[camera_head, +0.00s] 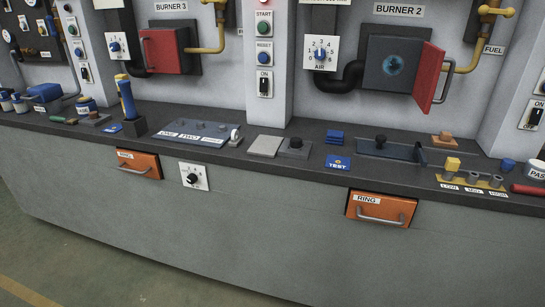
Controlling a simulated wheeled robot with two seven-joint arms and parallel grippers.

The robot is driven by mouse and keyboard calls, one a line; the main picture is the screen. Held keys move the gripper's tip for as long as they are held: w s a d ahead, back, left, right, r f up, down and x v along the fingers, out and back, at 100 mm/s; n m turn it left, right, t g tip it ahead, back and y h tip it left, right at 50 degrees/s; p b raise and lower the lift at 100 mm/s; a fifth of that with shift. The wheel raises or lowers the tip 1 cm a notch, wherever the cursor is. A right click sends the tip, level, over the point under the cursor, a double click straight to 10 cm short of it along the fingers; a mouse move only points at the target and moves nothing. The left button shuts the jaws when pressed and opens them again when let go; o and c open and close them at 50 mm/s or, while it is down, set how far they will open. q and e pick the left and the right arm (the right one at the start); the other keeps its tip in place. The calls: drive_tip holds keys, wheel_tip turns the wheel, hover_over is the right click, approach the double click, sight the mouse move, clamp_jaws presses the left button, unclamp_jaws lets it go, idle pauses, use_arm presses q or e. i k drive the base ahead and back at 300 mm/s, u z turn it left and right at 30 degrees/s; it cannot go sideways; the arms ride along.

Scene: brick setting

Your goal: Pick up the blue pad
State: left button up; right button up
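A smaller flat blue piece (113,127) lies on the counter at the left. I cannot tell for sure which of these is the blue pad. Neither of my grippers shows in the head view.
A grey plate (265,146) and a dark block with a knob (295,148) stand left of the blue block. A dark tray with a knob (385,150) is to its right. Burner 2's red door (428,75) hangs open behind. Orange drawers (381,209) front the counter.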

sight(333, 137)
drive_tip(key=u, duration=0.7)
drive_tip(key=i, duration=0.5)
drive_tip(key=u, duration=0.15)
